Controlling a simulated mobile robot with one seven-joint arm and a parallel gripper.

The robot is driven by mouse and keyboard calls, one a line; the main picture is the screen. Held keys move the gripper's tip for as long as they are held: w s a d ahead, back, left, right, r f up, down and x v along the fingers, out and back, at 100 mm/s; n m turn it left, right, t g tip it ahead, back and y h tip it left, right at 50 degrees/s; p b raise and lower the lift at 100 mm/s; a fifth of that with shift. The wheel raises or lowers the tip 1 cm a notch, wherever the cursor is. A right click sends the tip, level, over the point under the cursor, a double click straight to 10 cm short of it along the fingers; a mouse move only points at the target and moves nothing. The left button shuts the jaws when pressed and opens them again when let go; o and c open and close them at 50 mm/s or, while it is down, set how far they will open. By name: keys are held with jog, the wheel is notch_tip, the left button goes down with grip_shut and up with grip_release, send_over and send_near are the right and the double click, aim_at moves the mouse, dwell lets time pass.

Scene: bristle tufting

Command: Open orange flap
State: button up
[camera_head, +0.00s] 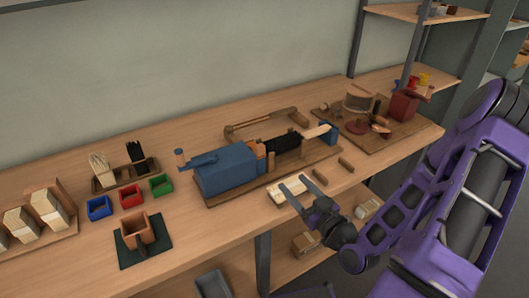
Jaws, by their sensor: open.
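A blue machine (226,170) lies on a wooden base board (219,200) in the middle of the bench. A small orange part (261,157) sits at the right end of the blue body, beside the black bristles. It may be the orange flap; at this size I cannot tell whether it is open or shut. My gripper (292,183) is open in front of the machine, near the bench's front edge. Its fingers point up and left, over or beside a pale block (277,193). I see nothing held between them.
An orange-brown open box (138,234) stands on a dark green mat (154,257) at the front left. Blue (99,208), red (131,196) and green (161,185) bins stand behind it. Small wooden pieces (346,164) lie right of my gripper. A round-topped fixture (359,101) stands at the back right.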

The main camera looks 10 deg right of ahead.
jog(key=b, duration=0.6)
send_near(262, 149)
jog(key=x, duration=0.9)
jog(key=shift+f, duration=0.1)
jog(key=shift+c, duration=0.3)
grip_shut()
jog(key=shift+s, duration=0.1)
dwell(0.4)
